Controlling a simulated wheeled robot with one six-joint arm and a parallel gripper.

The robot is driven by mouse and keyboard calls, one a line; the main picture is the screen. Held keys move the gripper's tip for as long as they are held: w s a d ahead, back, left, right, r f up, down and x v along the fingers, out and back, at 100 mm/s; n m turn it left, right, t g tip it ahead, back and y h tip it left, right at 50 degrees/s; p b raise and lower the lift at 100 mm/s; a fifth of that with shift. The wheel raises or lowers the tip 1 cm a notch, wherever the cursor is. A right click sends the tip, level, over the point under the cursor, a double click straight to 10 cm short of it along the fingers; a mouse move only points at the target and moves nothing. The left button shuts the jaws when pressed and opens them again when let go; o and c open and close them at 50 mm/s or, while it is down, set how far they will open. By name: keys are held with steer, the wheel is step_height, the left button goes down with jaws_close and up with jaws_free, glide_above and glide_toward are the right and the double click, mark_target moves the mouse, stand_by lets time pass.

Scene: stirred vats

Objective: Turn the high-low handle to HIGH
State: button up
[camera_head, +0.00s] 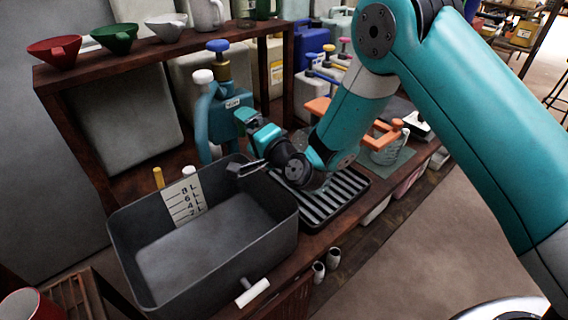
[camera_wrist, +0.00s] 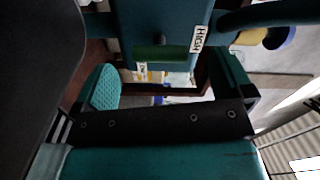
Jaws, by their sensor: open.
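A teal dispenser body (camera_head: 226,118) with a blue knob on top stands behind the grey vat (camera_head: 208,246) in the head view. In the wrist view, the teal body (camera_wrist: 135,22) fills the top, with a white HIGH plate (camera_wrist: 199,39) turned sideways. A dark green bar (camera_wrist: 160,53), possibly the high-low handle, lies left of that plate. A small white plate (camera_wrist: 142,70) is partly visible below it; its text is unclear. My gripper (camera_head: 243,143) is close in front of the body. Its fingers (camera_wrist: 167,82) are apart, with nothing seen held between them.
A wooden shelf (camera_head: 150,55) holds red, green and white funnels above. The vat with its litre scale is below and left of my gripper. A ribbed black drip tray (camera_head: 335,207) lies under my arm.

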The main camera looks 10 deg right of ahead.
steer(key=b+v, duration=1.4)
steer(key=shift+s+d+b, duration=0.15)
steer(key=shift+s+b, duration=0.05)
steer(key=shift+b, duration=0.1)
